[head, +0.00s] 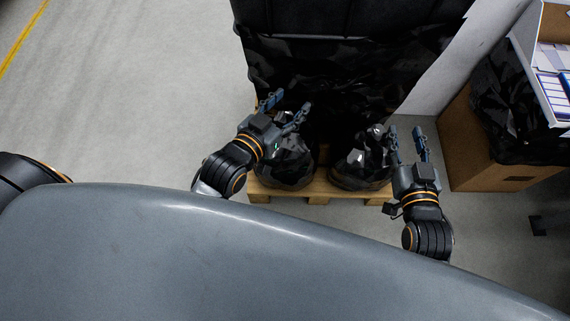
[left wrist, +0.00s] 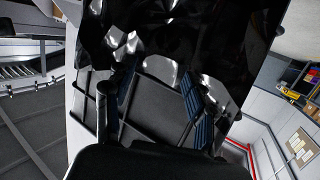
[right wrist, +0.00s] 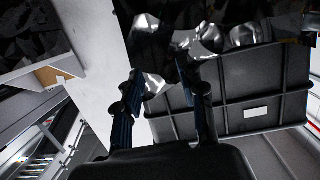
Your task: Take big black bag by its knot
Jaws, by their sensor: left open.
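Two knotted glossy black bags stand on a wooden pallet, a left bag (head: 287,168) and a right bag (head: 362,158). A larger sheet of black bag plastic (head: 325,75) hangs behind them; I cannot tell which is the big black bag. My left gripper (head: 286,106) is open over the left bag, hiding its top. Its fingers (left wrist: 155,88) stand apart with shiny black plastic beyond them. My right gripper (head: 406,132) is open, just right of the right bag's top. Its fingers (right wrist: 160,78) also stand apart, with black plastic beyond them.
The pallet (head: 318,190) lies under the bags. A cardboard box (head: 470,150) with black plastic stands at the right, beside a white box of packets (head: 550,75). The grey floor (head: 130,90) at the left is clear.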

